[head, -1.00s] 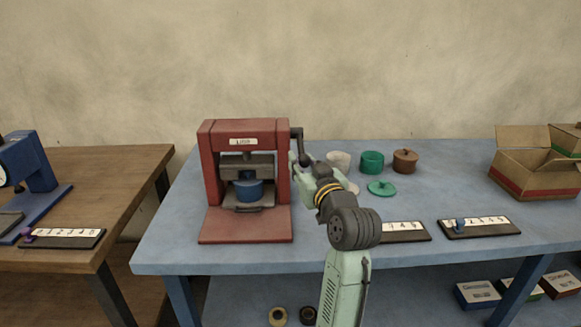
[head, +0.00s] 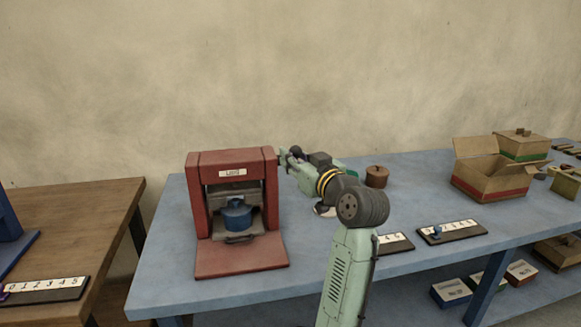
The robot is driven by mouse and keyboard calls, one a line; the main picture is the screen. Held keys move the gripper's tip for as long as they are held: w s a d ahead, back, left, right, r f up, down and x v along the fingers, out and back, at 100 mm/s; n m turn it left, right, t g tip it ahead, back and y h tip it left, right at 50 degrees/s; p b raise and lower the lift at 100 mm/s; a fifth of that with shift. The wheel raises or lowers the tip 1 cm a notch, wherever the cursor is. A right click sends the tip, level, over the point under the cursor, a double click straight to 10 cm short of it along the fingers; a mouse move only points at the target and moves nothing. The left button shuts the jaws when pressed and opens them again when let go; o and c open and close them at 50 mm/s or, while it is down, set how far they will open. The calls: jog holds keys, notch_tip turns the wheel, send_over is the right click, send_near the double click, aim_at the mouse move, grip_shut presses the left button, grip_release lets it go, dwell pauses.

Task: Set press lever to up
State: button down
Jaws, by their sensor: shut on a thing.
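The red press (head: 206,200) stands on the blue table, with a white label on its top beam. A blue lidded pot (head: 238,216) sits inside it on the lower plate. The grey press plate (head: 233,188) is raised, with the pot's knob showing just under it. My gripper (head: 286,156) is at the upper right side of the press, shut on the lever's handle. The lever is mostly hidden behind my gripper and the press frame, so its exact angle is hard to see.
A brown lidded pot (head: 377,177) stands right of my arm. An open cardboard box (head: 490,182) is farther right. Black number strips (head: 452,232) lie near the table's front edge. A wooden table (head: 75,220) stands at the left, across a gap.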

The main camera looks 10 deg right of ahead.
jog(key=r, duration=0.1)
jog(key=w+r+p, duration=0.1)
jog(key=r, duration=0.1)
jog(key=shift+w, duration=0.1)
jog(key=shift+w+r+g+p, duration=0.2)
jog(key=shift+w+g+p, duration=0.25)
jog(key=shift+g+p, duration=0.25)
jog(key=c, duration=1.3)
grip_release()
jog(key=shift+f, duration=0.1)
jog(key=shift+s, duration=0.1)
jog(key=v, duration=1.2)
jog(key=shift+a, duration=0.2)
jog(key=shift+a, duration=0.1)
